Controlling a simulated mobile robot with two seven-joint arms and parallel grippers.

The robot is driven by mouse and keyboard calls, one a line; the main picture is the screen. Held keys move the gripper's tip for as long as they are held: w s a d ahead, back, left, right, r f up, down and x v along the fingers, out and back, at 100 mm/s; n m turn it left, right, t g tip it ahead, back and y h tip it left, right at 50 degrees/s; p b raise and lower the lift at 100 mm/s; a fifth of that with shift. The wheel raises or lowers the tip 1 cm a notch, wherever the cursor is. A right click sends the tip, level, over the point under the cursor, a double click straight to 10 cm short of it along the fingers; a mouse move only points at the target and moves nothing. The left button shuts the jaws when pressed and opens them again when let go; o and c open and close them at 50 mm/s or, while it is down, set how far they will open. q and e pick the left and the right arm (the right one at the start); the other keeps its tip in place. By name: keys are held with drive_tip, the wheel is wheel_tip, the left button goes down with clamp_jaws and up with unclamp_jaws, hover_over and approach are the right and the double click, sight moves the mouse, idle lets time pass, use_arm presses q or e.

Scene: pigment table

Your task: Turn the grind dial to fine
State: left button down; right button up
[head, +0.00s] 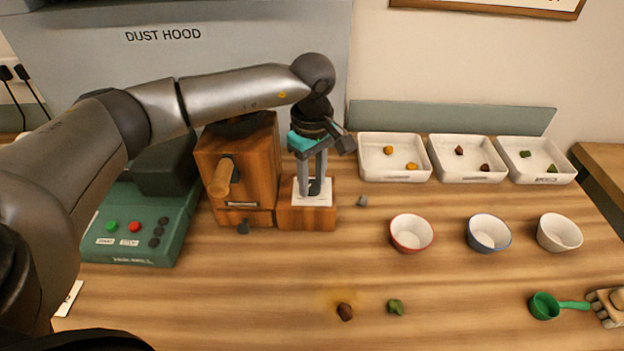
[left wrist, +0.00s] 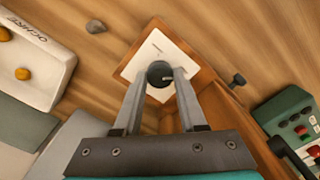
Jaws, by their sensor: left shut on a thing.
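The grind dial is a small dark round knob (left wrist: 160,74) on a white plate (head: 312,199), set on top of a low wooden block (head: 306,217). The block stands against the right side of the wooden mill box (head: 238,165). My left gripper (head: 313,187) reaches down over the plate, its two fingers on either side of the knob and shut on it. In the left wrist view the fingertips (left wrist: 160,80) flank the knob. A thin pale line shows on the knob. The plate's markings are too small to read.
A green machine (head: 140,225) with buttons stands left of the mill. White trays (head: 394,178) with lumps stand at the back right, with several bowls (head: 411,234) before them. A green scoop (head: 545,306) lies front right. Two lumps (head: 345,312) lie in front.

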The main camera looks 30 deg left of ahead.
sight(312, 184)
idle(0.5)
use_arm(q)
drive_tip(key=shift+c, duration=2.4)
unclamp_jaws()
wheel_tip(312, 184, up, 15)
drive_tip(key=shift+r+p, duration=0.15)
drive_tip(key=shift+p, duration=0.25)
